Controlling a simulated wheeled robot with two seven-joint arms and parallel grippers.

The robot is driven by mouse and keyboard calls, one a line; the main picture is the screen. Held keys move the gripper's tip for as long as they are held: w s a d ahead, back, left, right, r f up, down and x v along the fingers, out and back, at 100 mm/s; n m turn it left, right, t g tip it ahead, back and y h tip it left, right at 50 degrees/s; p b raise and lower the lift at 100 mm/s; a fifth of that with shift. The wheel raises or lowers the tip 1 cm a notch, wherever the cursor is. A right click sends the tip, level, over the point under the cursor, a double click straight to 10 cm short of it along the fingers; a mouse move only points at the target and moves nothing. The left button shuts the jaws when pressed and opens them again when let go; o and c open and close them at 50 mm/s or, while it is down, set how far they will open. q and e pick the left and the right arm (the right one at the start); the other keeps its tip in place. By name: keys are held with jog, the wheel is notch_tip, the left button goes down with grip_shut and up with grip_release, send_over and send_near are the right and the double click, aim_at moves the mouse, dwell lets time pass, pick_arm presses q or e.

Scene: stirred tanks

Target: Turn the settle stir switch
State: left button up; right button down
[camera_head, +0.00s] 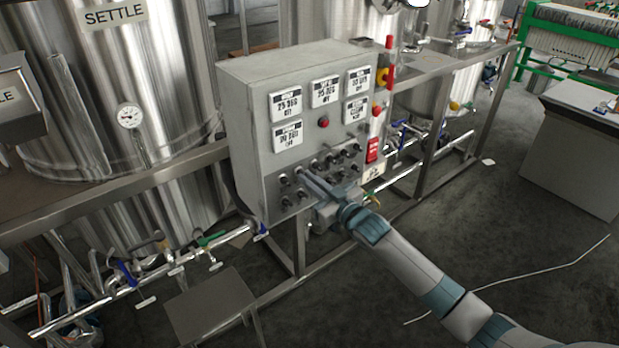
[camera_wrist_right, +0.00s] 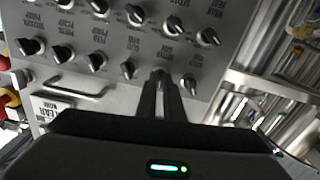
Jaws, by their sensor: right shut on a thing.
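The grey control box (camera_head: 252,130) has rows of small black rotary switches on the lower part of its front. My right gripper (camera_head: 308,176) reaches them from the lower right. In the right wrist view, its fingers (camera_wrist_right: 160,82) are shut on one switch in the lower row, which they mostly hide. One black switch (camera_wrist_right: 127,69) stands just left of the fingers and another (camera_wrist_right: 190,84) just right. The printed labels appear upside down there and are too blurred to tell which switch is the settle stir one. My left gripper is not in view.
A steel tank with a SETTLE sign (camera_head: 113,14) stands at the left. The box's front carries several white displays (camera_head: 285,104) and a red button (camera_head: 323,122). A metal handle (camera_wrist_right: 75,88) sticks out near the fingers. Pipes and valves run low in front. Open floor lies at the right.

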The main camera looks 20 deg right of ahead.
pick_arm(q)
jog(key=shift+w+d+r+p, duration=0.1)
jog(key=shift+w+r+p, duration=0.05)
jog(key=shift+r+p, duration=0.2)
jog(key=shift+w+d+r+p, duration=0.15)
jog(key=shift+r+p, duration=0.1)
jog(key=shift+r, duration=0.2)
pick_arm(e)
jog(key=shift+m, duration=3.6)
jog(key=c, duration=1.9)
grip_release()
jog(key=shift+o, duration=0.2)
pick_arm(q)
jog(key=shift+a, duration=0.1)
pick_arm(e)
jog(key=shift+s, duration=0.1)
